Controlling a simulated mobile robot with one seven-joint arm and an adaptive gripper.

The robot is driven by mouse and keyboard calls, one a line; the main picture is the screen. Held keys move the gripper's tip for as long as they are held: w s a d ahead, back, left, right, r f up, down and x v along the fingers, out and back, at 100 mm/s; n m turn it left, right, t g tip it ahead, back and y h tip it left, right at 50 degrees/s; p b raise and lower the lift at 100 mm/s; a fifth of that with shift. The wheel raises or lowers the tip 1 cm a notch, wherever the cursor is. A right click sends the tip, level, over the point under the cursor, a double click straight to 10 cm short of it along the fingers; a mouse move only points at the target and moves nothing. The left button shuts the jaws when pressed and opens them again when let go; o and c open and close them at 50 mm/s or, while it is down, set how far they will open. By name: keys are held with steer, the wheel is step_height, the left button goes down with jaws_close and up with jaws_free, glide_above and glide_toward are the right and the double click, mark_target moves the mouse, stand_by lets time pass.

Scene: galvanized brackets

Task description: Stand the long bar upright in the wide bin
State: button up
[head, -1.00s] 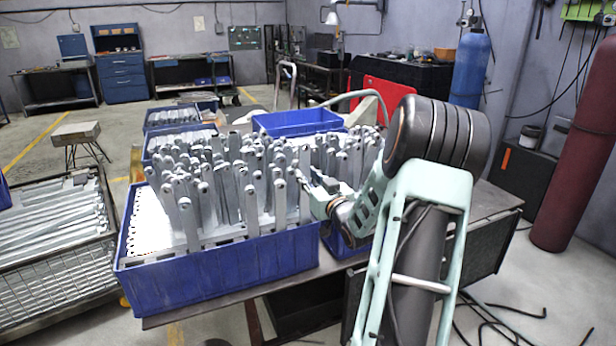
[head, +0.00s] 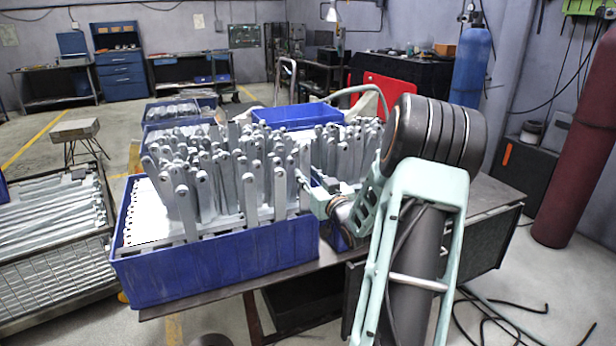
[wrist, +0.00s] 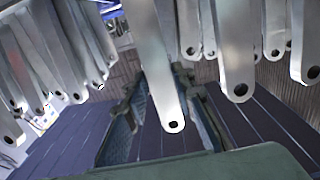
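The wide blue bin (head: 215,268) stands at the front of the table in the head view, with many galvanized bars upright in it and a bare white strip along its left side. My gripper (head: 308,190) is at the bin's right end, close beside the bars there, its fingertips partly hidden. In the wrist view, one long flat bar (wrist: 158,60) with a holed end passes between my gripper's two fingers (wrist: 165,95). The fingers lie close to its edges, but I cannot tell whether they press on it. I cannot tell it apart from the standing bars in the head view.
Another group of upright bars (head: 347,150) stands just behind and right of the wide bin. An empty-looking blue bin (head: 297,117) and smaller filled bins (head: 180,110) lie farther back. A wire crate of bars (head: 55,235) is at left.

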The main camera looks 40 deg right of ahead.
steer(key=o, duration=0.5)
steer(key=shift+c, duration=0.2)
steer(key=shift+f, duration=0.1)
steer(key=v, duration=1.2)
